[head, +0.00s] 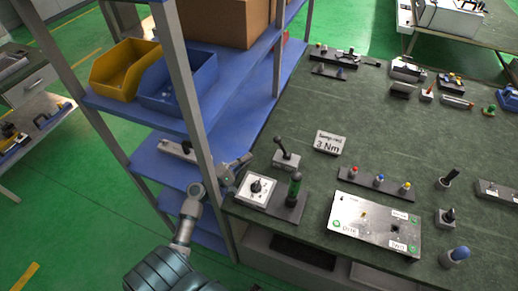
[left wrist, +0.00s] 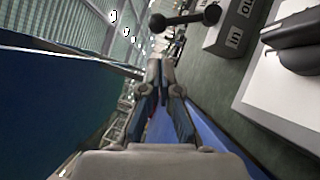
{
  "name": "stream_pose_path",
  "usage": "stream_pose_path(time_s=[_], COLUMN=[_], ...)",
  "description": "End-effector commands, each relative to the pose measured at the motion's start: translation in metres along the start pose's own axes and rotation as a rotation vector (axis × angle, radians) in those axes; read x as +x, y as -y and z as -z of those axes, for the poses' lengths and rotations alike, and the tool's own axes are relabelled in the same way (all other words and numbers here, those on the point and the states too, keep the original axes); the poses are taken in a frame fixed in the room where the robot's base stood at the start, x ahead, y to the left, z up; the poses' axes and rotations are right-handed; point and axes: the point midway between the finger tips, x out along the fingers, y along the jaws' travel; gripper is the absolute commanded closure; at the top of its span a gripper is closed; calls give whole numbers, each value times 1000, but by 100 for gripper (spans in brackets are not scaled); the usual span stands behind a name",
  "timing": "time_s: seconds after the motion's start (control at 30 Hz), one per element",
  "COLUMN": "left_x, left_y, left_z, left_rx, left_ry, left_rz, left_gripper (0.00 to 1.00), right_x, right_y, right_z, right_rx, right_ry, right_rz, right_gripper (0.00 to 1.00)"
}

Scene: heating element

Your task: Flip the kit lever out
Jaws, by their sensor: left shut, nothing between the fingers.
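The kit lever (head: 281,147) is a dark handle with a knob, on a small grey base (head: 287,160) at the table's left edge. In the head view it leans slightly left. In the left wrist view the black lever (left wrist: 186,19) projects from the left side of its grey base (left wrist: 222,38), which carries "in" and "out" labels. My left gripper (head: 244,160) is left of the lever, beside the shelf post. In the left wrist view its fingertips (left wrist: 161,66) are together and empty, apart from the lever. My right gripper is out of view.
A white box with a black knob (head: 257,188) and a green cylinder (head: 295,187) stand just in front of the lever. A blue shelf rack (head: 195,120) with a post is close to my left arm.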

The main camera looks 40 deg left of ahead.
Motion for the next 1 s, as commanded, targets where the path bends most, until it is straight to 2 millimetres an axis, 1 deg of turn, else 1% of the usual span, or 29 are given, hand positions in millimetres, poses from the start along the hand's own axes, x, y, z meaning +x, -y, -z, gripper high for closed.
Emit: stream_pose_path(time_s=[0.03,0.1,0.4,0.5,0.6,0.7,1.0], left_x=[6,16,70,82,90,94,93], left_y=[-2,-2,-3,-2,-2,-1,-1], left_z=[1,2,2,2,0,-1,2], left_rx=[0,-1,-1,-1,0,1,-1], left_ry=[1,2,2,1,1,1,0], left_rz=[-2,-2,-3,-2,-2,0,-1], left_gripper=[100,100,100,100,100,100,100], right_x=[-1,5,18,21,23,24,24], right_y=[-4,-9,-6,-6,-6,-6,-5], right_z=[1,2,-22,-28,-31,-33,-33], right_rx=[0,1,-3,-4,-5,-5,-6], right_ry=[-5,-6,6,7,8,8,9], right_rz=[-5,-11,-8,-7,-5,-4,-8], right_gripper=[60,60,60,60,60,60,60])
